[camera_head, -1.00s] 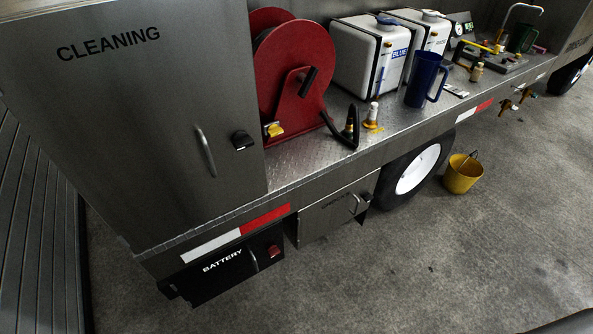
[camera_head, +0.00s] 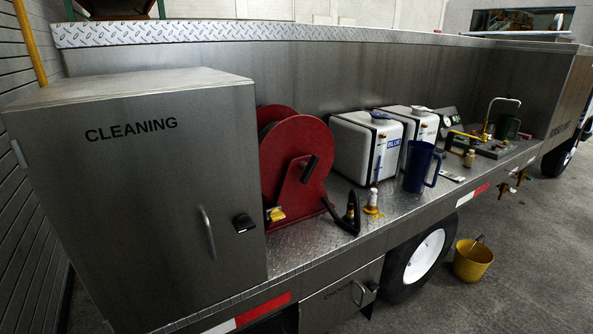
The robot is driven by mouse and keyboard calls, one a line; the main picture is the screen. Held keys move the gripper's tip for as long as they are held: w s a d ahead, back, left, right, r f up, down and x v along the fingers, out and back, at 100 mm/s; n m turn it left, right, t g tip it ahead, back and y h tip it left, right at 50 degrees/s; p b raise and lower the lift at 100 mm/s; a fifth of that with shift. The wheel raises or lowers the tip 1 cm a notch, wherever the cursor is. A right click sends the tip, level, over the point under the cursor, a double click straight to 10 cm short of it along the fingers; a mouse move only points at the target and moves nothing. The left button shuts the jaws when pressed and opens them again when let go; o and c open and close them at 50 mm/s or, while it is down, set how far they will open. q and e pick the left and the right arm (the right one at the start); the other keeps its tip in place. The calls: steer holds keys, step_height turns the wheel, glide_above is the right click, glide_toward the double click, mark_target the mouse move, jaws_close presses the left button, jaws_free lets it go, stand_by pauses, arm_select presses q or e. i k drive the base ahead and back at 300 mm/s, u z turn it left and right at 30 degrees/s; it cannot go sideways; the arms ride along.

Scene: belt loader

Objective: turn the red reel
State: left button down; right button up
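The red reel (camera_head: 290,165) stands upright on the metal deck, just right of the cabinet marked CLEANING. It has round red side discs and a dark crank handle (camera_head: 311,168) on its near face. A black hose (camera_head: 342,218) comes out low at its right side. A yellow part (camera_head: 276,214) sits at its lower left. Neither of my grippers is in view.
The closed CLEANING cabinet (camera_head: 140,210) blocks the reel's left side. Two white tanks (camera_head: 366,146), a blue jug (camera_head: 420,168) and a small white-and-yellow fitting (camera_head: 372,202) stand to the right. A yellow bucket (camera_head: 472,262) is on the floor.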

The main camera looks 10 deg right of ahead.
mark_target(284, 135)
steer(key=k, duration=0.4)
steer(key=z, duration=0.3)
steer(key=i, duration=0.65)
steer(key=u, duration=0.6)
steer(key=i, duration=0.4)
steer(key=u, duration=0.45)
